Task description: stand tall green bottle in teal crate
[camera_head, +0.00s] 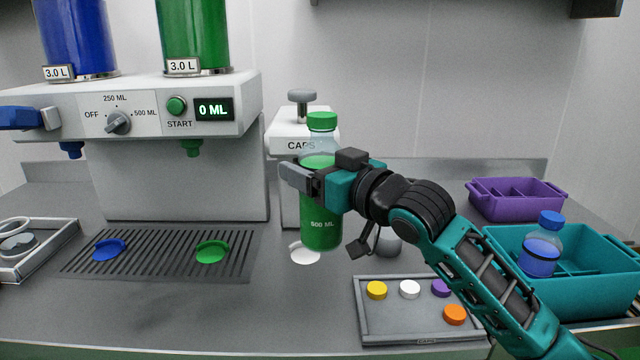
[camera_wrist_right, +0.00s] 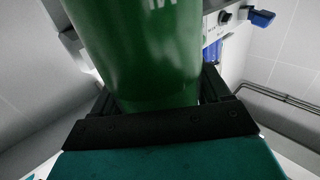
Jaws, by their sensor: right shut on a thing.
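The tall green bottle (camera_head: 321,222) has a green cap and a 500 ML mark, and it is upright. My right gripper (camera_head: 305,180) is shut around its middle, in front of the caps machine. The bottle also fills the upper part of the right wrist view (camera_wrist_right: 145,50), between the fingers. The teal crate (camera_head: 590,287) stands at the right of the counter, partly hidden by my right arm. A short blue bottle (camera_head: 540,250) with a blue cap stands in it. The bottle is apart from the crate, to its left. My left gripper is not in view.
A cap tray (camera_head: 385,328) with several loose caps lies between the bottle and the teal crate. A purple crate (camera_head: 518,205) stands behind the teal one. The dispenser (camera_head: 150,105) and its drip grille (camera_head: 160,262) are at left. The white caps machine (camera_head: 285,135) stands behind the bottle.

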